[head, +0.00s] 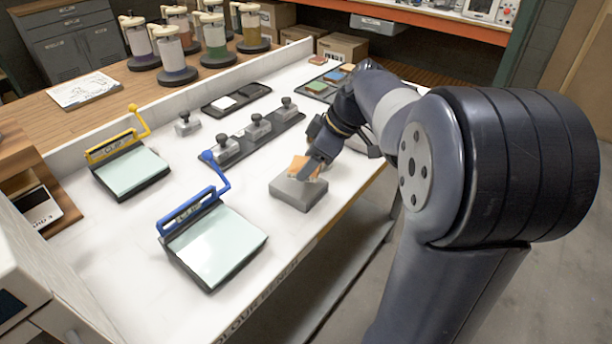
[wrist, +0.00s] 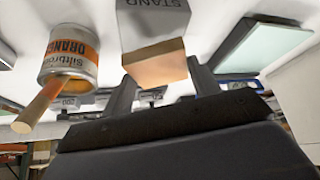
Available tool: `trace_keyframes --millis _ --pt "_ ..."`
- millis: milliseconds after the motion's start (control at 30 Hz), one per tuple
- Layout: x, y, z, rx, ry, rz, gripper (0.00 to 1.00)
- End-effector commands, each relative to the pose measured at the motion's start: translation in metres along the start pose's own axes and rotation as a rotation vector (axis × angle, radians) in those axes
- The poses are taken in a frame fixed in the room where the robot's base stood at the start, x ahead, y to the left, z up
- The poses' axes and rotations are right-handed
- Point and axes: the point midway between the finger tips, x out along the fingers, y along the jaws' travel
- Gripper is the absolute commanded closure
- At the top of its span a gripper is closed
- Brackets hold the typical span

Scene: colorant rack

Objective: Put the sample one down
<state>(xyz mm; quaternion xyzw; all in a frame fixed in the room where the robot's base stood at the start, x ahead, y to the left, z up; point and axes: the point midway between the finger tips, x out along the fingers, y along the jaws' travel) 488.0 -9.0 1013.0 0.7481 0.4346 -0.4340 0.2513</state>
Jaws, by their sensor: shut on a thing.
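My gripper (head: 310,168) is shut on an orange sample tile (head: 302,167), which also shows between the two fingers in the wrist view (wrist: 160,70). The tile is at the top of a grey block (head: 297,191). In the wrist view this block is marked STAND (wrist: 150,28). I cannot tell whether the tile touches the block. My fingers partly hide the tile in the head view.
A tin labelled ORANGE (wrist: 68,58) with a wooden stick (wrist: 38,103) is beside the stand in the wrist view. A blue-handled plate (head: 215,245) and a yellow-handled plate (head: 130,172) lie left. Weights (head: 258,128) stand behind. A tray of coloured tiles (head: 318,88) is farther back.

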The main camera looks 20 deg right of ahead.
Motion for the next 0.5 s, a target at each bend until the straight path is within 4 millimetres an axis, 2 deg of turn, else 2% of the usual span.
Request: trace_keyframes --millis 367,500 --pt "0.036 0.0 0.02 0.002 0.0 -0.002 0.65" --pt "0.037 0.0 0.021 -0.001 0.001 0.001 0.65"
